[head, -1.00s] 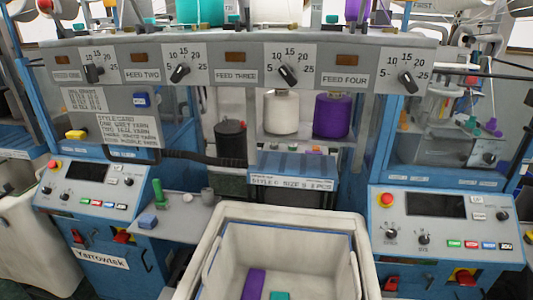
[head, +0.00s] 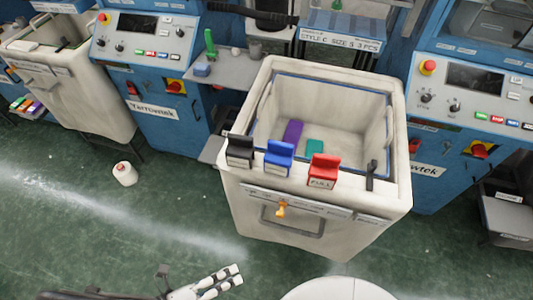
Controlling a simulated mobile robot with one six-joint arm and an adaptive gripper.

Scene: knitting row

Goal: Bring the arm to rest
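My gripper (head: 237,276) shows at the bottom edge of the head view, left of centre, with two pale fingers pointing right. Its fingertips are close together, and I cannot tell whether a gap lies between them. I see nothing held in it. It appears over the green floor (head: 80,225), in front of the large white bin (head: 400,165). Most of my arm is outside the view.
The bin holds a purple piece (head: 292,132) and a teal piece (head: 314,146). Black (head: 240,152), blue (head: 279,157) and red (head: 323,170) clips sit on its front rim. A white cone (head: 125,173) is on the floor at left. Blue machines (head: 160,75) stand behind.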

